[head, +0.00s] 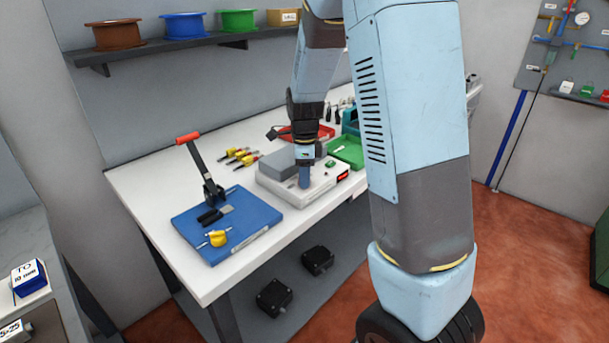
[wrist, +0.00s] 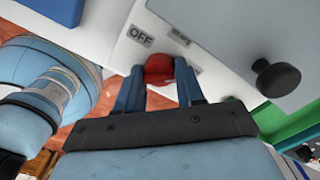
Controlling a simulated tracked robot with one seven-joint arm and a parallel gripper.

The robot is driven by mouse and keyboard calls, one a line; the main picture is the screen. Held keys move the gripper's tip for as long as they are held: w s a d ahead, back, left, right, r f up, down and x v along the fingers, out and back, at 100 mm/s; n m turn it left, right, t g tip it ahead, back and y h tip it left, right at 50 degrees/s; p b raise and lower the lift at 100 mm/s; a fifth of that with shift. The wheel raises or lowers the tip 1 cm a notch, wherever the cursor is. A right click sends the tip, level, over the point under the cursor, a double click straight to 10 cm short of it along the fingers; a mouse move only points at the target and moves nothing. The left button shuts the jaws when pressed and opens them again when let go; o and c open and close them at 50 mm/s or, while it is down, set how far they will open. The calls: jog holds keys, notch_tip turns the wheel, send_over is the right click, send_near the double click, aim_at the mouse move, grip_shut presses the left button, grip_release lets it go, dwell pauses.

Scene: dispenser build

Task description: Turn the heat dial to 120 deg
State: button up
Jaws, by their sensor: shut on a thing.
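A white bench unit (head: 318,193) with a grey block on its back part stands on the white table, with a small red display (head: 343,176) on its front. My gripper (head: 304,184) points down onto its top. In the wrist view my gripper (wrist: 161,84) is shut on a red knob (wrist: 158,68), with one finger on each side. A label reading OFF (wrist: 140,37) lies beside the knob, and a second label (wrist: 180,37) is too blurred to read. I cannot tell the knob's angle or any 120 mark. In the head view the fingers hide the knob.
A black round knob (wrist: 276,78) sits on a grey surface right of the fingers. A blue base (head: 225,228) with a red-handled lever press stands left on the table. Yellow-handled tools (head: 240,156) lie behind. A green tray (head: 347,152) is close on the right.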

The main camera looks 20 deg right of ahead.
jog(key=shift+w+a+r+m, duration=0.1)
jog(key=shift+m, duration=0.4)
jog(key=o, duration=1)
notch_tip(320, 180, up, 14)
jog(key=shift+f, duration=0.2)
dwell(0.4)
